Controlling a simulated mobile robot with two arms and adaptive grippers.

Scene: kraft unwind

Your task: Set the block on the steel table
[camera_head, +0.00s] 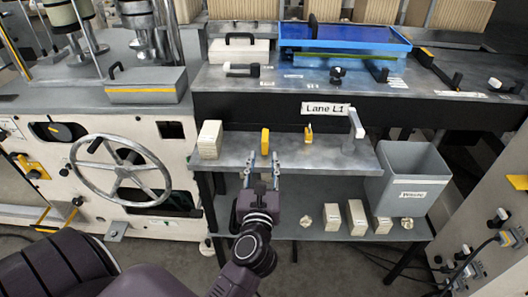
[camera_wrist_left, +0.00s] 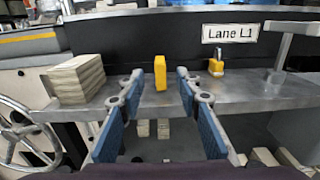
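A yellow block (camera_head: 265,141) stands upright on the steel table (camera_head: 340,160), below the Lane L1 sign. It also shows in the left wrist view (camera_wrist_left: 160,72), between the fingers in the picture and beyond their tips. My left gripper (camera_head: 263,163) is open and empty at the table's front edge, with its two fingers apart and pointing at the block. The blue finger pads show in the wrist view (camera_wrist_left: 157,88). I see a gap between the fingertips and the block. My right gripper is in neither view.
A pale stack (camera_head: 210,139) stands left of the block. A small yellow item (camera_head: 309,134) and a metal stand (camera_head: 356,124) are to its right. A grey bin (camera_head: 414,175) stands at the right. A handwheel (camera_head: 121,168) is on the left. Pale blocks (camera_head: 357,217) sit on the lower shelf.

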